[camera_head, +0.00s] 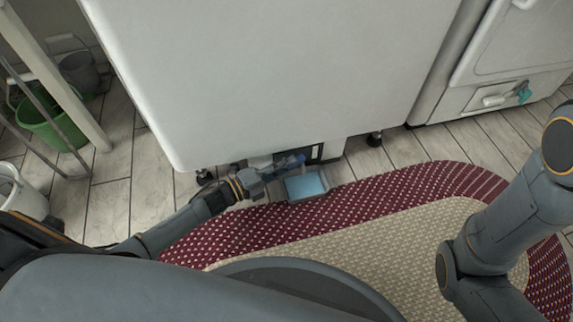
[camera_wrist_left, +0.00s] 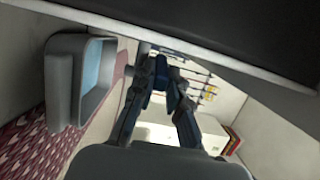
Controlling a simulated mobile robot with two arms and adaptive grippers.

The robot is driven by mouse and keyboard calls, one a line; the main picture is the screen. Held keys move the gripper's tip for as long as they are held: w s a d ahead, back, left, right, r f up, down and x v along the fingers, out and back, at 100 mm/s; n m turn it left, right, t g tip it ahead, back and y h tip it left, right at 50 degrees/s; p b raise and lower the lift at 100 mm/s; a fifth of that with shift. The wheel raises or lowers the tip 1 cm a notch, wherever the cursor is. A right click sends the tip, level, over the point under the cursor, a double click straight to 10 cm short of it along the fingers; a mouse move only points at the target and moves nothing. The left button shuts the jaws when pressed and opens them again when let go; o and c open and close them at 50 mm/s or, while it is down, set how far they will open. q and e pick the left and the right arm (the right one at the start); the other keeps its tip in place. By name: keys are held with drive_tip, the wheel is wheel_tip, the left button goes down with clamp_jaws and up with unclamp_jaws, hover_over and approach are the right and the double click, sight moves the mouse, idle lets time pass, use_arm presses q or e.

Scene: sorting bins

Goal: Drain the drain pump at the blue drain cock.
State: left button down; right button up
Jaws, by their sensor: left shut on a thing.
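The blue drain cock (camera_head: 297,159) is low at the front of the large white machine (camera_head: 270,80), by a dark opening under its bottom edge. My left gripper (camera_head: 282,166) reaches in from the left and is shut on the cock. In the left wrist view the fingers (camera_wrist_left: 160,84) close around something dark blue; its exact pose is hard to tell. A grey tray (camera_head: 292,196) with a light blue inside sits just below and right of the gripper; its wall also shows in the left wrist view (camera_wrist_left: 64,85). My right gripper is out of view.
A second white machine (camera_head: 515,60) at the right has a teal cock (camera_head: 524,93). A red and beige rug (camera_head: 400,235) lies in front. A green bucket (camera_head: 52,128) and a white bucket (camera_head: 20,190) stand at the left. Dark machine feet (camera_head: 374,139) touch the floor.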

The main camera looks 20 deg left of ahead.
use_arm(q)
drive_tip(key=shift+w+a+f+m+g+h+b, duration=0.1)
drive_tip(key=shift+w+a+m+g+h+b, duration=0.1)
drive_tip(key=shift+m+g+h+b, duration=0.25)
drive_tip(key=shift+m+g+h, duration=0.35)
drive_tip(key=shift+g+h, duration=0.1)
drive_tip(key=c, duration=1.3)
unclamp_jaws()
drive_tip(key=shift+v, duration=3.8)
